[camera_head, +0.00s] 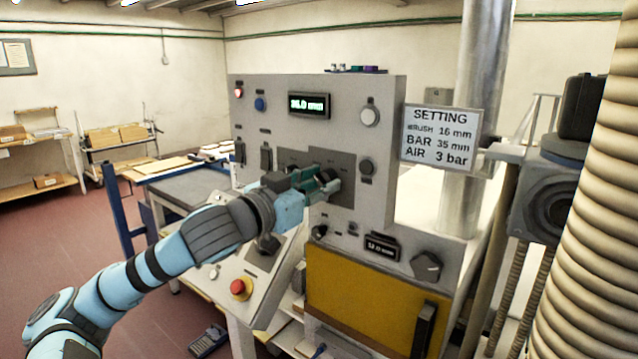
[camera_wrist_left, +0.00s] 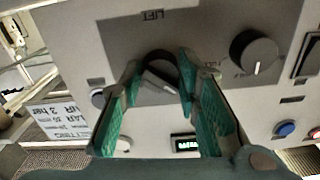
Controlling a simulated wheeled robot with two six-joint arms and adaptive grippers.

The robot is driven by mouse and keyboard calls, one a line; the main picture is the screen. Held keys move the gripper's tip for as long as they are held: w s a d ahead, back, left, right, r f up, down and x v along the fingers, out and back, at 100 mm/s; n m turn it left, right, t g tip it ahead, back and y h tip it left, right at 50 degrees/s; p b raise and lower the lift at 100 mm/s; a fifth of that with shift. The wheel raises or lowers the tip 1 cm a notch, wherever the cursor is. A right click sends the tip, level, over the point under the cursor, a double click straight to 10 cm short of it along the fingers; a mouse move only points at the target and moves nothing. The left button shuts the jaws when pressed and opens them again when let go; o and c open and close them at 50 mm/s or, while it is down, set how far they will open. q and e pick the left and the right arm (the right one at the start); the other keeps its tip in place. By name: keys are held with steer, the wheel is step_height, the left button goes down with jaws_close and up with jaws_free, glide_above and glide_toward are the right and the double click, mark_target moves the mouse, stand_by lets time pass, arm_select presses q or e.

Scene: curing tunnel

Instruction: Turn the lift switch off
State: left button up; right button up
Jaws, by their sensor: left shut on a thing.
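The lift switch (camera_wrist_left: 158,82) is a dark round knob with a pale bar, under upside-down "LIFT" lettering in the left wrist view. Its bar is tilted in that picture. My left gripper (camera_wrist_left: 156,92) is shut on the knob, with a green-padded finger on each side. In the head view my left gripper (camera_head: 319,184) is at the dark plate (camera_head: 341,165) on the grey control panel (camera_head: 384,106) and hides the switch there. The off mark cannot be read clearly. My right gripper is not in view.
Another knob (camera_wrist_left: 254,54) sits beside the switch in the wrist view. The panel also bears a lit display (camera_head: 309,105) and several buttons. A red emergency button (camera_head: 241,288) is on the sloped desk below my left arm. A setting sign (camera_head: 441,136) stands at the panel's right.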

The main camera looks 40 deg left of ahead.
arm_select(q)
steer(key=m+p, duration=0.1)
steer(key=m, duration=0.4)
steer(key=shift+r, duration=0.1)
steer(key=shift+m+p, duration=0.75)
steer(key=shift+m, duration=1.45)
steer(key=o, duration=1.2)
steer(key=shift+c, duration=0.2)
